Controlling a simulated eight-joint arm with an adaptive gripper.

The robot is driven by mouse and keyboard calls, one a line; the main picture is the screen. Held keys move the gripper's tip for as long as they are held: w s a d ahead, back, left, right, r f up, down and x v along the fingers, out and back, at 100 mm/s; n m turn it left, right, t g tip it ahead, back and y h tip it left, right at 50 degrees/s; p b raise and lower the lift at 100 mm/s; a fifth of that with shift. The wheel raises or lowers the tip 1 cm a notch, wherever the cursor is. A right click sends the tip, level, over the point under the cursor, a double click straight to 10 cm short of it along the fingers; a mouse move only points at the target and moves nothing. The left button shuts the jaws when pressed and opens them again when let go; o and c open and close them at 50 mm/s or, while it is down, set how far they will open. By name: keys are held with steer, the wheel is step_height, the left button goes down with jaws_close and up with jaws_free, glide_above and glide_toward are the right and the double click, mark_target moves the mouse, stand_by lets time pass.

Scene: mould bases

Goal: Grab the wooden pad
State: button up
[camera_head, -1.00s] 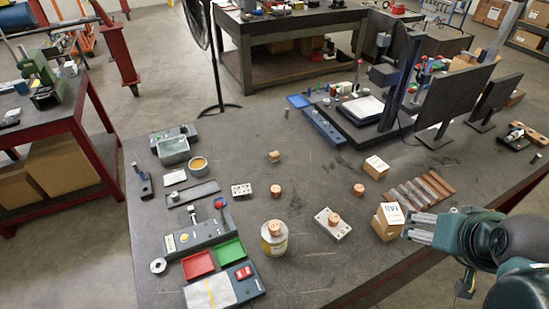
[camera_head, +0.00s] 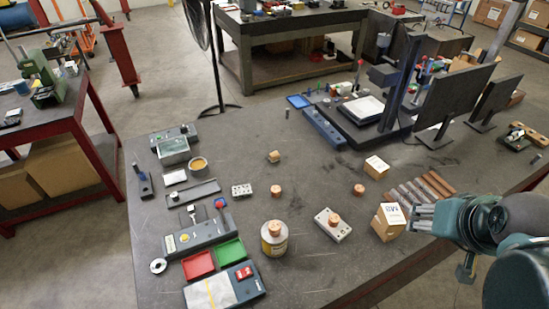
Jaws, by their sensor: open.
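A small light-brown block (camera_head: 273,156), which looks like the wooden pad, lies on the dark table near its middle. Several short copper-brown round pieces resemble it in colour: one (camera_head: 275,190) and another (camera_head: 358,190) are on the bare table, one (camera_head: 333,219) is on a light metal plate (camera_head: 341,230), and one (camera_head: 274,228) is on a can. My gripper (camera_head: 413,217) is at the right, open, its silver fingers pointing left beside the cardboard boxes. It is well away from the block and appears empty.
The can (camera_head: 274,243) stands front centre. Monitors (camera_head: 449,93) stand at the back right. The table between the block and the boxes is mostly clear.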

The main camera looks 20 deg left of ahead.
steer(key=w+a+r+n+g, duration=0.1)
steer(key=w+a+r, duration=0.1)
steer(key=w+a, duration=0.35)
steer(key=w+a+r+n+g, duration=0.1)
steer(key=w+a+r, duration=0.15)
steer(key=w, duration=0.55)
steer(key=n+g+b, duration=0.1)
steer(key=n+g, duration=0.4)
steer(key=n, duration=0.2)
glide_above(274, 154)
steer(key=f, duration=2.5)
steer(key=shift+w+d+f, duration=0.15)
steer(key=shift+d, duration=0.25)
steer(key=shift+a+f, duration=0.4)
steer(key=shift+f, duration=0.1)
steer(key=shift+f, duration=1.2)
steer(key=shift+f, duration=0.1)
